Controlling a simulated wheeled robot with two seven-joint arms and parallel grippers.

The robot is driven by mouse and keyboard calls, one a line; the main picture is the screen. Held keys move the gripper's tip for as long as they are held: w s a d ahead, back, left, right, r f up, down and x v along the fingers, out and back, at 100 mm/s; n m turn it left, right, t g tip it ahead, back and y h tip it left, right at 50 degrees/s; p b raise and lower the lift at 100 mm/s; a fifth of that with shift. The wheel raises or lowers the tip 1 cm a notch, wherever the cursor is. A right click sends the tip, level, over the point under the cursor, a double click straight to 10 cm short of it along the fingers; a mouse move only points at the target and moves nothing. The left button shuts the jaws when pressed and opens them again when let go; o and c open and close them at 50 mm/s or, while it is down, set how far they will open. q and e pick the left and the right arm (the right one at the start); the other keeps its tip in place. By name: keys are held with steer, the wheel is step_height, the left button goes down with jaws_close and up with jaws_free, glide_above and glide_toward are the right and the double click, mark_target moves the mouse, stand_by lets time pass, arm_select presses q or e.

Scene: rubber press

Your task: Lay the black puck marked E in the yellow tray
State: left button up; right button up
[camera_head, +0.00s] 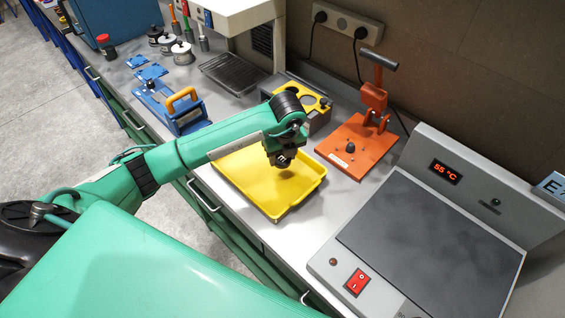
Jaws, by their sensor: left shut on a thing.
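The yellow tray (237,189) lies on the bench in the middle of the view. My left arm comes in from the left, and my left gripper (284,154) points down over the tray's far right part. The gripper is shut on a small black puck (282,160) with a pale mark on its side that looks like a turned E. The puck appears to be above the tray floor, but the exact gap is hard to tell. The wrist and fingers hide part of the puck and the tray's back edge. My right gripper is out of view.
An orange press (335,157) stands right of the tray, and a grey hot plate (430,250) reading 55 °C is at front right. A grey fixture with a yellow top (318,102) stands behind the arm. A blue tool (177,108) with a yellow handle stands left of it.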

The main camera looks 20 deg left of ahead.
mark_target(283, 174)
arm_select(q)
steer(key=shift+f, duration=0.65)
step_height(283, 174, down, 4)
steer(key=shift+r+p, duration=0.25)
steer(key=shift+p, duration=0.45)
steer(key=shift+f, duration=0.2)
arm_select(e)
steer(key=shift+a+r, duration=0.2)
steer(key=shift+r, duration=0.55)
arm_select(q)
steer(key=shift+f, duration=0.1)
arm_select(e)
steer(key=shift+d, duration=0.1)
arm_select(q)
steer(key=shift+f, duration=0.15)
steer(key=o, duration=1)
steer(key=shift+o, duration=0.2)
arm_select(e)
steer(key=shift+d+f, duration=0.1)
